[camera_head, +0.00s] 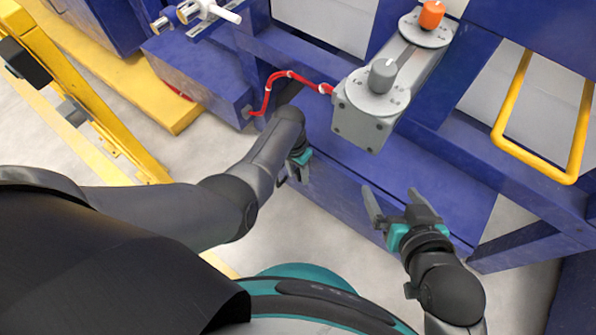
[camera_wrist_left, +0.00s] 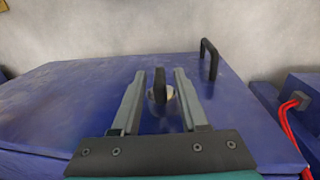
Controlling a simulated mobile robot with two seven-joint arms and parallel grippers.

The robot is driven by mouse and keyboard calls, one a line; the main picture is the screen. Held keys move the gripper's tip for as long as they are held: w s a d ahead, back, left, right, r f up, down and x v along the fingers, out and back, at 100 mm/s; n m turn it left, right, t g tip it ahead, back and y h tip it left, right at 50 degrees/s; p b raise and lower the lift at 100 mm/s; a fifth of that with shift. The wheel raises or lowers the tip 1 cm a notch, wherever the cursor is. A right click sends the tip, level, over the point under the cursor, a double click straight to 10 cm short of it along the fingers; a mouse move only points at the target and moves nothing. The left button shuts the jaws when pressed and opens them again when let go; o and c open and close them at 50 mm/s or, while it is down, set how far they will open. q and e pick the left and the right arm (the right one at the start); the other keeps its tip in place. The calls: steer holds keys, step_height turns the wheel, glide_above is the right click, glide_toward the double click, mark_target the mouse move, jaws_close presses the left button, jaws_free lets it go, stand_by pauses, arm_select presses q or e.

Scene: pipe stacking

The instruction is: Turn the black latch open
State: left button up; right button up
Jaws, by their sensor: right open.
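The black latch (camera_wrist_left: 160,86) stands upright on a round metal base on the blue panel, in the left wrist view. My left gripper (camera_wrist_left: 160,73) is open, with one finger on each side of the latch in the picture. Gaps show between the latch and both fingers, and I cannot tell how deep it sits between them. In the head view my left gripper (camera_head: 293,175) is small and partly hidden by its own wrist, and I cannot make out the latch there. My right gripper (camera_head: 397,199) is open and empty above the blue frame.
A black handle (camera_wrist_left: 210,57) rises from the panel beyond the latch, to the right. A red cable (camera_head: 268,92) runs near my left wrist to a grey block (camera_head: 362,120) with round knobs. A yellow rail (camera_head: 498,128) stands at the right.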

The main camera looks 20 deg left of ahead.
arm_select(q)
jaws_close()
stand_by(0.4)
steer(key=shift+s+y+p, duration=0.1)
steer(key=shift+y+p, duration=0.25)
steer(key=shift+y, duration=0.45)
arm_select(e)
steer(key=shift+s+d+g+h, duration=0.25)
steer(key=shift+s+d+g, duration=0.2)
steer(key=shift+d, duration=0.2)
steer(key=shift+s+d+g+h, duration=0.25)
steer(key=shift+s+d+g, duration=0.1)
steer(key=shift+d+g, duration=0.25)
arm_select(q)
steer(key=shift+o, duration=0.6)
jaws_free()
